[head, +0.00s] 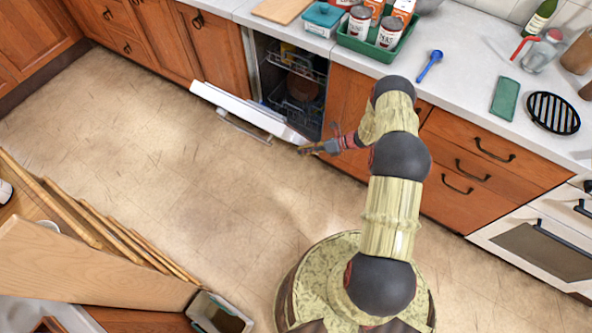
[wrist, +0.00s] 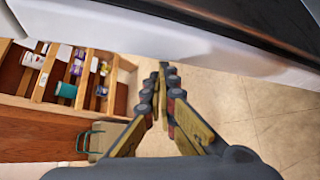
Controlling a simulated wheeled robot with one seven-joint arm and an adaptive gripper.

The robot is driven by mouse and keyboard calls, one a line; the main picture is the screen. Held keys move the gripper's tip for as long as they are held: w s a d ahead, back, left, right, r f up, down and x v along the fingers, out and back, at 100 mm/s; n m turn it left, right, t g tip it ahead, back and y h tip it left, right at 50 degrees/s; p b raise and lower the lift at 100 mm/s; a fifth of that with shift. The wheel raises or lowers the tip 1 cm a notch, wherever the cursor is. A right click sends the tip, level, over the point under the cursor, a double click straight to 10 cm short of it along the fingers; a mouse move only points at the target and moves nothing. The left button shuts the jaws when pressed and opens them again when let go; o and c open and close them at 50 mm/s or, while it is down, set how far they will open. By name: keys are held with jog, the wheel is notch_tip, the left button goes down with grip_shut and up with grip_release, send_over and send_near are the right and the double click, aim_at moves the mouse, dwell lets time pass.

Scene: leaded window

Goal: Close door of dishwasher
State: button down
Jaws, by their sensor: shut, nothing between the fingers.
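The dishwasher (head: 255,60) stands in the row of counter cabinets. Its white door (head: 245,111) is open and tilted out over the floor, with a handle bar along its outer side. Racks with some dishes (head: 297,87) show inside the opening. My gripper (head: 304,150) is shut and empty, close by the right end of the door's outer edge; I cannot tell if it touches. In the wrist view, my closed fingers (wrist: 165,70) point towards a white panel (wrist: 210,52) that looks like the door, crossing the top.
The counter above holds a green crate (head: 365,42) with cans, a blue spoon (head: 430,65) and a green cloth (head: 506,98). A wooden shelf unit (head: 90,265) stands at lower left. The floor (head: 150,140) left of the door is clear. An oven (head: 540,245) is at right.

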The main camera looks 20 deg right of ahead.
jog(key=w+d+r, duration=0.3)
jog(key=w+d, duration=0.1)
jog(key=d, duration=0.1)
jog(key=shift+r+b, duration=0.4)
jog(key=shift+b, duration=0.05)
jog(key=shift+w+d+r, duration=0.1)
